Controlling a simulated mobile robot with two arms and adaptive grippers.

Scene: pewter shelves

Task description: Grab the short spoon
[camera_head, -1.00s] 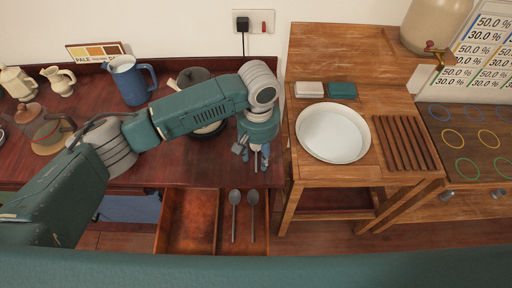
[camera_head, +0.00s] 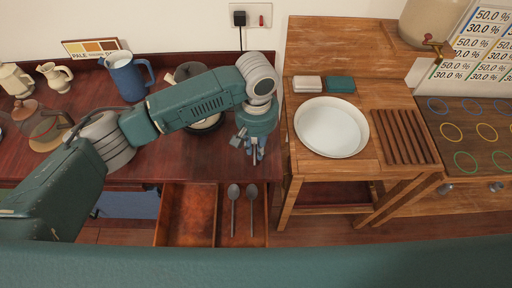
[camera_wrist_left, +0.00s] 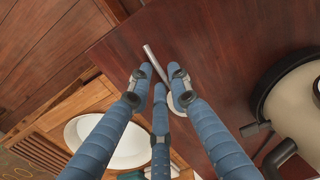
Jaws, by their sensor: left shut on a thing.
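My left gripper (camera_head: 254,152) is over the front part of the dark red counter. In the left wrist view the fingers (camera_wrist_left: 156,80) are closed around a short spoon. The grey metal handle (camera_wrist_left: 154,60) of this short spoon sticks out past the fingertips; the fingers hide much of the rest. Two other grey spoons, a left one (camera_head: 233,192) and a right one (camera_head: 252,191), lie side by side in the open drawer below the gripper. My right gripper is not in view.
The open drawer (camera_head: 190,215) has a bare left compartment. A lidded pot (camera_head: 190,72) and a blue jug (camera_head: 127,75) stand on the counter behind my arm. A white plate (camera_head: 332,127) and a slatted rack (camera_head: 404,137) are on the wooden table at right.

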